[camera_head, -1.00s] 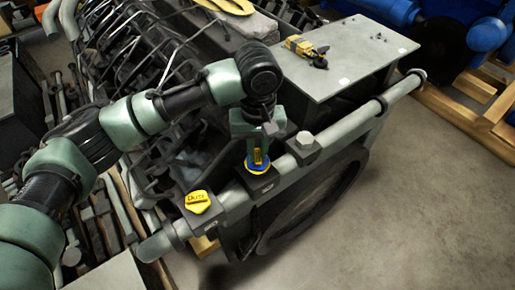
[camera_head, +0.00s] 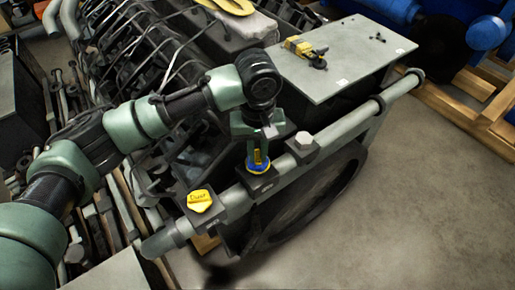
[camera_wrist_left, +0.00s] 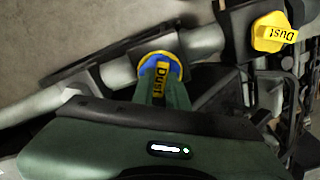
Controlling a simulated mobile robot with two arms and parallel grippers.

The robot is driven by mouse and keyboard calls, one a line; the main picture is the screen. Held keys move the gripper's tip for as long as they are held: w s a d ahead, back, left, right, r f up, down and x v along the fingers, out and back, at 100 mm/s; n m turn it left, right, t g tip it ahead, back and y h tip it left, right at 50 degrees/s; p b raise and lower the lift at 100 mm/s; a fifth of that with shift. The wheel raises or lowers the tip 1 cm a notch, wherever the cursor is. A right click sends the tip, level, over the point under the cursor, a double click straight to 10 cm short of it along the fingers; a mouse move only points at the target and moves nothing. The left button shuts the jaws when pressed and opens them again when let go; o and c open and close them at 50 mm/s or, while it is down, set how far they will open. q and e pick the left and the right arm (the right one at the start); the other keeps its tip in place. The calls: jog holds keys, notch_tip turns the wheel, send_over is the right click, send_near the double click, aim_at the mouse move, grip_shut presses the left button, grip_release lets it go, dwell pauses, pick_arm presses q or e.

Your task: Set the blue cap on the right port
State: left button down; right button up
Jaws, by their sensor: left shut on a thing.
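The blue cap (camera_head: 258,167) has a yellow grip tab lettered "Dust" and sits at the middle block (camera_head: 263,186) on the grey pipe. My left gripper (camera_head: 257,150) points down from above and is shut on the cap's tab. In the left wrist view the blue cap (camera_wrist_left: 160,68) is between the fingers, with a yellow edge beside its blue rim. Whether it is fully seated or just above the block I cannot tell. A yellow "Dust" cap (camera_head: 199,201) sits on the block to the left. My right gripper is not in view.
A pale hex bolt head (camera_head: 304,140) stands on the block to the right. A grey plate (camera_head: 345,60) behind carries a yellow-and-black part (camera_head: 303,50). Black engine lines (camera_head: 150,60) crowd the left rear. The floor at the right front is clear.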

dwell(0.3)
pick_arm(q)
jog(key=shift+f+p, duration=0.3)
jog(key=shift+f, duration=0.2)
dwell(0.6)
jog(key=c, duration=1.3)
grip_release()
notch_tip(320, 180, up, 6)
jog(key=shift+r+b, duration=0.2)
jog(key=shift+b, duration=1.05)
jog(key=shift+r, duration=0.7)
